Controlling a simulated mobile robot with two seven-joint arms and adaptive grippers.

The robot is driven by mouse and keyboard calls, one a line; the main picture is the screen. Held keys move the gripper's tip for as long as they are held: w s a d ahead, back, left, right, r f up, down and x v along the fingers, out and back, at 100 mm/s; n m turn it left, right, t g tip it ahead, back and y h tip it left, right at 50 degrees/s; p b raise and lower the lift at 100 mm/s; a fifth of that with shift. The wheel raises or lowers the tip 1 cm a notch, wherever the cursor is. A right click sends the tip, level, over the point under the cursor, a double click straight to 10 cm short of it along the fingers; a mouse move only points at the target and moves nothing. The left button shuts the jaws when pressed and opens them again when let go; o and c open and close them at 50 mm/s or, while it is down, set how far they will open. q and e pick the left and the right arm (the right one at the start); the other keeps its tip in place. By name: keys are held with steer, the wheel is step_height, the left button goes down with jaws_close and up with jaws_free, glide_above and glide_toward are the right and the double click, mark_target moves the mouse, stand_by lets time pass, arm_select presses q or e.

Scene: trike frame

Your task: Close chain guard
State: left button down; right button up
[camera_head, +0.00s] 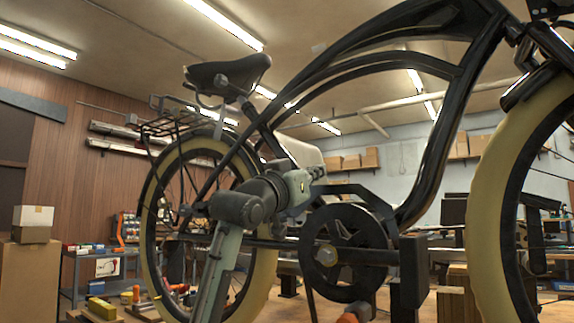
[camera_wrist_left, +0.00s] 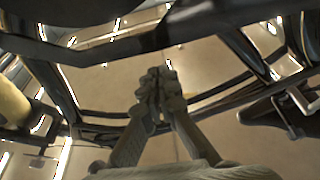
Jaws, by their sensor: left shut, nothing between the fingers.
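The black trike frame (camera_head: 436,155) fills the middle and right of the head view. The black chainring (camera_head: 345,250) is below its middle. A dark bar, which looks like the chain guard (camera_head: 347,190), lies just above the chainring; I cannot tell how far open it is. My left gripper (camera_head: 315,174) is just above the left end of this bar; I cannot tell whether they touch. In the left wrist view my left gripper (camera_wrist_left: 158,84) is shut and empty, below a dark bar crossing the picture. My right gripper is not seen.
The cream-tyred rear wheel (camera_head: 152,240) and the seat (camera_head: 227,72) are left of the gripper. The front wheel (camera_head: 484,220) is at the right. Cardboard boxes (camera_head: 34,265) stand at the far left. A workbench with tools (camera_head: 85,262) stands behind.

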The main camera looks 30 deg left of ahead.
arm_select(q)
steer(key=r+v, duration=0.1)
steer(key=v, duration=0.8)
steer(key=shift+s+r+b, duration=0.2)
steer(key=shift+s+b, duration=0.2)
steer(key=shift+s, duration=0.3)
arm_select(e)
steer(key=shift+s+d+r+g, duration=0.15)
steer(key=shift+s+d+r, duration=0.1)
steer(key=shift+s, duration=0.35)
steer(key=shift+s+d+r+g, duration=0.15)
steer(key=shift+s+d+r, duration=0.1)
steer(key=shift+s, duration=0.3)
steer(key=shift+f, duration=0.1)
